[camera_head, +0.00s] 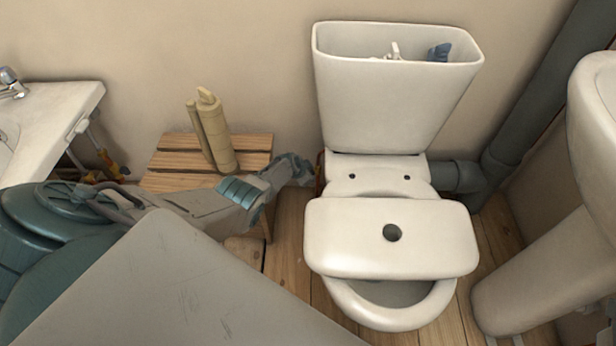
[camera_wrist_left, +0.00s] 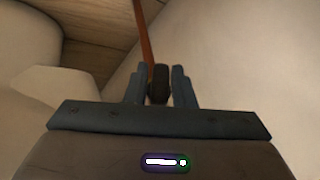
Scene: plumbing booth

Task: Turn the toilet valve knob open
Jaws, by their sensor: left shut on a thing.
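The white toilet (camera_head: 388,180) stands right of centre in the head view. My left arm reaches in from the left to the gap beside the toilet, and my left gripper (camera_head: 301,172) is low beside the toilet's left rear. In the left wrist view the two dark fingers are shut on a small dark valve knob (camera_wrist_left: 160,84), one finger on each side of it. An orange-brown pipe (camera_wrist_left: 143,35) rises just beyond the knob. In the head view the gripper hides the knob. How far the knob is turned cannot be told. My right gripper is not in view.
The tank lid (camera_head: 390,232) lies across the toilet bowl, and the tank (camera_head: 395,100) is open at the top. A slatted wooden stool (camera_head: 255,146) with beige tubes (camera_head: 215,130) stands left of the gripper. A grey drain pipe (camera_head: 525,100) runs behind on the right.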

